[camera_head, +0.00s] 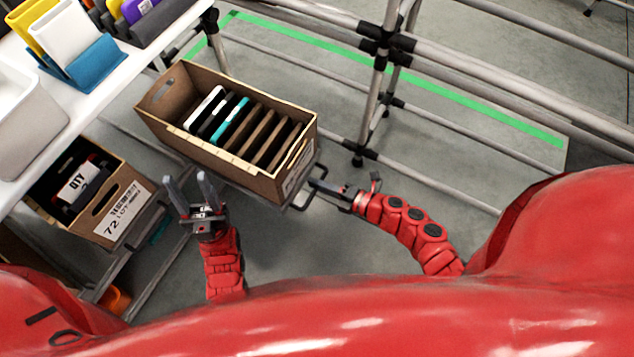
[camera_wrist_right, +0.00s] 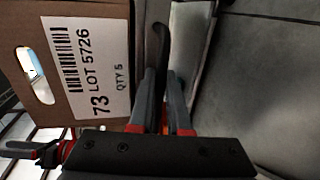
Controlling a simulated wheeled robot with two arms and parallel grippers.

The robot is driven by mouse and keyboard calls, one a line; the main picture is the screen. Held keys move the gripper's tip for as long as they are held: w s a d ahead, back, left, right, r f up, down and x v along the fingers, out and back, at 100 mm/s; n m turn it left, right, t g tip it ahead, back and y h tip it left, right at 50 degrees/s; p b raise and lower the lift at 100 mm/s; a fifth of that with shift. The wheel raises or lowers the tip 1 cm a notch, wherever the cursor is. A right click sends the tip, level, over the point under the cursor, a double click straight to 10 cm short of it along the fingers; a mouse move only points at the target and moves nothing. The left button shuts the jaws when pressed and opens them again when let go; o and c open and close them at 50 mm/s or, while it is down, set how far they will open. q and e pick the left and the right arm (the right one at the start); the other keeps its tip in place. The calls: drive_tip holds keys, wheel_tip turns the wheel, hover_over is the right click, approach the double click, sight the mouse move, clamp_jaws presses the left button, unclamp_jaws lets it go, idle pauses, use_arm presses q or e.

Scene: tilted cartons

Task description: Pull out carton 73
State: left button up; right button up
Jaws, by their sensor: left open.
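Carton 73 (camera_head: 168,104) is a brown open box, tilted, holding several upright slabs in white, black, teal and brown. Its front label, reading 73 LOT 5726 QTY 5, shows in the right wrist view (camera_wrist_right: 90,65) beside a cut-out hand hole. My left gripper (camera_head: 188,188) is open and empty, its fingers pointing up just left of the carton's near side. My right gripper (camera_head: 316,184) is at the carton's front right corner. Its fingers (camera_wrist_right: 162,85) are close together beside the carton's edge, with a dark bar at their tips; whether they grip it is unclear.
Carton 72 (camera_head: 128,190) stands to the left, with dark items inside. A metal support frame (camera_head: 302,204) is under carton 73. A white table (camera_head: 100,75) with bins is upper left. Tubular rails (camera_head: 376,75) run behind and right. Grey floor (camera_head: 330,245) lies between my arms.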

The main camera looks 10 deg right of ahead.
drive_tip(key=o, duration=0.4)
drive_tip(key=shift+o, duration=0.2)
drive_tip(key=p+v, duration=0.3)
drive_tip(key=v, duration=1.4)
drive_tip(key=shift+d, duration=0.25)
